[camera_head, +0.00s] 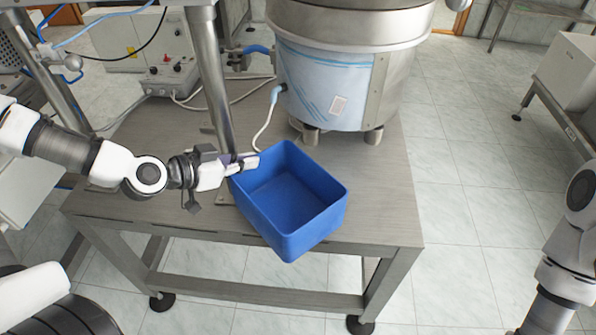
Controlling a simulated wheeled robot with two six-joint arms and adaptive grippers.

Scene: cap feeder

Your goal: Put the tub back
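The blue tub (318,213) is an open, empty rectangular box at the front middle of the metal table (375,205). Its near corner reaches past the table's front edge in the picture; I cannot tell whether its base touches the tabletop. My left gripper (247,162) is at the tub's back left rim, with its fingers close together on that wall. The fingers hide a short piece of the rim. My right gripper is out of view; only part of my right arm shows at the right edge.
A large steel round feeder (335,85) with short feet stands at the back of the table. A metal post (211,80) rises behind my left gripper. A pale hose (268,122) runs down by the tub. The tabletop right of the tub is clear.

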